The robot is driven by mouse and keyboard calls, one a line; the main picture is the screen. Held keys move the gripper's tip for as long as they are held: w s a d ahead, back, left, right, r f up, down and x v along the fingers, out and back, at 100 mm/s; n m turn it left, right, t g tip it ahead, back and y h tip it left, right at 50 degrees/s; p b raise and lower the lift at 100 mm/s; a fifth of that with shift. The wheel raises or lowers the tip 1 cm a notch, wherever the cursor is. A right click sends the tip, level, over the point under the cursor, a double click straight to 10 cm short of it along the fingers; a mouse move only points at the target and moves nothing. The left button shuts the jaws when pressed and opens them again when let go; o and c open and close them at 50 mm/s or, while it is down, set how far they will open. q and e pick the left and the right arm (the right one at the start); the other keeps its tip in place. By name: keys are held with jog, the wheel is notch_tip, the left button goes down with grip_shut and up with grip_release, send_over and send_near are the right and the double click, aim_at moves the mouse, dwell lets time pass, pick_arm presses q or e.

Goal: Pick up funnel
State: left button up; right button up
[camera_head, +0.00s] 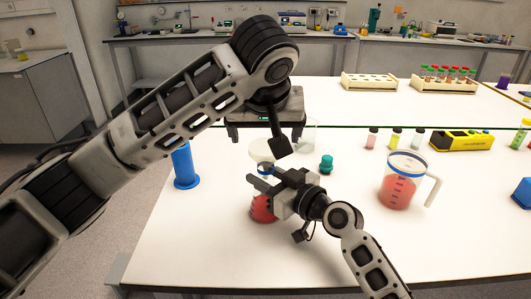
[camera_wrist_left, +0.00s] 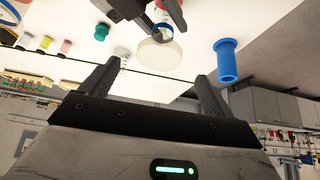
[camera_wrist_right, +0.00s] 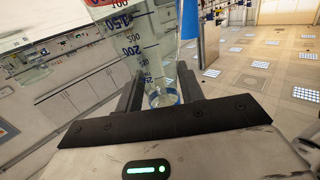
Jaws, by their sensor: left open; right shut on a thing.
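A white round piece (camera_head: 262,147), likely the funnel, shows just above a flask (camera_head: 263,209) with red liquid. It also shows in the left wrist view (camera_wrist_left: 158,53), just past the flask's rim. I cannot tell whether it rests in the neck or stands behind it. My right gripper (camera_head: 264,180) is shut on the upper part of the flask; the right wrist view shows its graduated glass (camera_wrist_right: 148,50) between the fingers. My left gripper (camera_head: 276,140) is open and empty above and behind the white piece, apart from it.
A blue cylinder (camera_head: 184,167) stands left of the flask. A green cap (camera_head: 326,163) and a clear beaker (camera_head: 308,134) stand to the right. A jug with red liquid (camera_head: 401,182) is farther right.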

aim_at(265, 148)
pick_arm(q)
jog(key=x, duration=0.9)
jog(key=shift+f, duration=0.2)
jog(key=c, duration=1.1)
